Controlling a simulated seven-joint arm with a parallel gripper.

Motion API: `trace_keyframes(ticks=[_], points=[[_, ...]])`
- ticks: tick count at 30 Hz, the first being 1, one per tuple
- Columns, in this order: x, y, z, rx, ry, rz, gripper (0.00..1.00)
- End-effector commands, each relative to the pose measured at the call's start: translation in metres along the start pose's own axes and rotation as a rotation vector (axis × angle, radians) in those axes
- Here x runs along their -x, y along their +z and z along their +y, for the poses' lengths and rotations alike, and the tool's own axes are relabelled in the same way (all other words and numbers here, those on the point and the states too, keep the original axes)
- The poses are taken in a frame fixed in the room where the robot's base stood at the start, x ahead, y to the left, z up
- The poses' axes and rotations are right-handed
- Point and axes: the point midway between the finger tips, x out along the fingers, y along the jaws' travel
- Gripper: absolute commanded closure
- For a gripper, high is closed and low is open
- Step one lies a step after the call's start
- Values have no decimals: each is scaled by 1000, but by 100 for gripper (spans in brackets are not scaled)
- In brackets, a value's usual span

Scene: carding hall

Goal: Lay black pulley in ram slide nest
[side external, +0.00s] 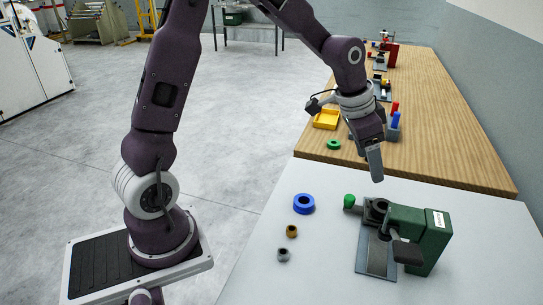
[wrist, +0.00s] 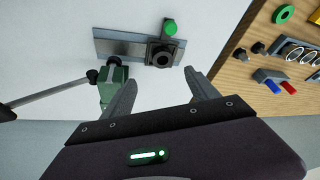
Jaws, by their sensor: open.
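The black pulley (wrist: 162,58) appears as a dark ring with a central hole. It sits in the dark square nest (wrist: 150,48) on the grey slide plate (wrist: 115,47) of the small green press (side external: 430,238). In the side view the pulley (side external: 376,206) shows as a dark round top beside the green knob (side external: 349,201); how deep it sits cannot be told. My gripper (wrist: 161,79) is open and empty, its fingers apart. In the side view my gripper (side external: 376,178) hangs above the nest, clear of it.
A blue ring (side external: 304,204), a brass ring (side external: 292,231) and a grey ring (side external: 284,254) lie left of the press on the pale bench (side external: 483,250). The press's dark lever (side external: 408,252) sticks out in front. The wooden bench (side external: 450,130) behind holds a yellow tray (side external: 326,119), a green ring (side external: 333,145) and other fixtures.

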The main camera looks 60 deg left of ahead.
Motion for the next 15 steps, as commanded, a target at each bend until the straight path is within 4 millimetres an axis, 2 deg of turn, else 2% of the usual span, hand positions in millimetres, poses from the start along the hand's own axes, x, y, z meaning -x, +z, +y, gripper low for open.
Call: trace_keyframes(ticks=[1,3,5,7,9,12,15], points=[[30,10,9,3,-39,2,31],[73,37,24,39,-92,-1,31],[108,66,39,85,-130,6,31],[142,103,56,151,-157,27,31],[164,140,71,219,-162,53,31],[179,182,88,296,-146,87,31],[183,205,97,338,-127,103,31]])
